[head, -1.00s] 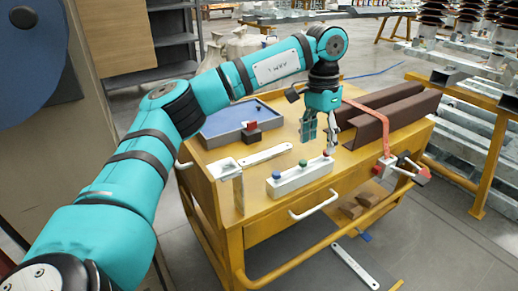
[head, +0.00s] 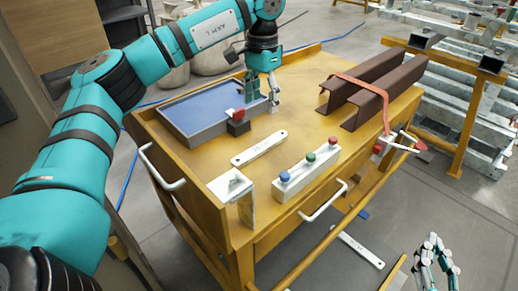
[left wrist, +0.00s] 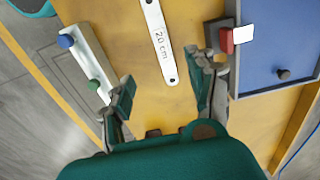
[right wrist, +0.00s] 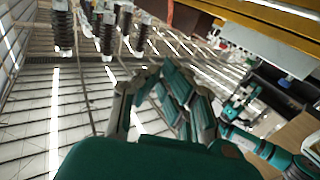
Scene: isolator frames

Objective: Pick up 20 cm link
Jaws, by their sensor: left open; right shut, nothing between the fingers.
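The 20 cm link (head: 259,148) is a flat white bar with a hole at each end. It lies flat on the yellow cart top, between the blue-floored tray and the button block. In the left wrist view the link (left wrist: 158,40) shows its "20 cm" print, and its near end points between my fingers. My left gripper (head: 262,98) is open and empty, above the cart near the tray's right corner, behind the link and apart from it. My right gripper (head: 434,250) is shut and empty, low at the right beyond the cart's front; its fingers also show in the right wrist view (right wrist: 167,90).
The white block (head: 306,172) has blue, green and red knobs. A white bracket (head: 232,186) stands at the front corner. Brown channels (head: 376,82) lie strapped at right. Another white bar (head: 357,248) lies below.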

